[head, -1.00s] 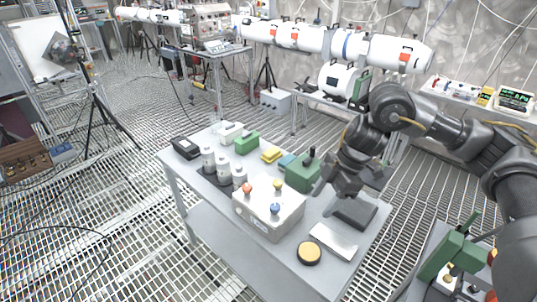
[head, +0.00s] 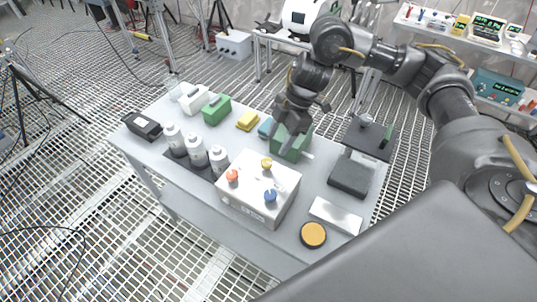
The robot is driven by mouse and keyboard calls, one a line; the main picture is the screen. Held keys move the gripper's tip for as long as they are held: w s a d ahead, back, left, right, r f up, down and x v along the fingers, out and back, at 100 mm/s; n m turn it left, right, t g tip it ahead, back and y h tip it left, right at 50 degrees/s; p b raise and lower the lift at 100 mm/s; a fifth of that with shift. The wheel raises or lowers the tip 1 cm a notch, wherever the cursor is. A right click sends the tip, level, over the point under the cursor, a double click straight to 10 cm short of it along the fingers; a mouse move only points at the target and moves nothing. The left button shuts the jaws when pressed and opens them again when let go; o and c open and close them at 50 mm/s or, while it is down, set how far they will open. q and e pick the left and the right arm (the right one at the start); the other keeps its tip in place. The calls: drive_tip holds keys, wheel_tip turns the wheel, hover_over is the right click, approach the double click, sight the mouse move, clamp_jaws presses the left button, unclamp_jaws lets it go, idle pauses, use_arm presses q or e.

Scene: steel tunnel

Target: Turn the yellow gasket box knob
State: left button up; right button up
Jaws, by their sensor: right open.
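The gasket box (head: 240,201) is a white box on the grey table, with three knobs on its top. The yellow knob (head: 266,163) is at the back, the orange-red knob (head: 232,175) at the left and the blue knob (head: 270,196) at the front right. My right gripper (head: 283,146) points down, open and empty, a little behind and right of the yellow knob. It appears apart from the knob and partly covers a green device (head: 297,146) behind the box. My left gripper is not in view.
White bottles (head: 196,152) stand on a dark mat left of the box. A round orange-topped tin (head: 313,235) and a pale flat block (head: 336,215) lie at the front right. A dark stand (head: 350,174) is at the right. A small yellow block (head: 247,121) lies behind.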

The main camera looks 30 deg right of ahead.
sight(268, 161)
drive_tip(key=x, duration=0.6)
drive_tip(key=shift+s, duration=0.1)
drive_tip(key=shift+a+f, duration=0.3)
drive_tip(key=shift+f, duration=0.35)
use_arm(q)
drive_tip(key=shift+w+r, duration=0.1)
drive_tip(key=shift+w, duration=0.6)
use_arm(e)
drive_tip(key=shift+c, duration=0.3)
drive_tip(key=c, duration=0.9)
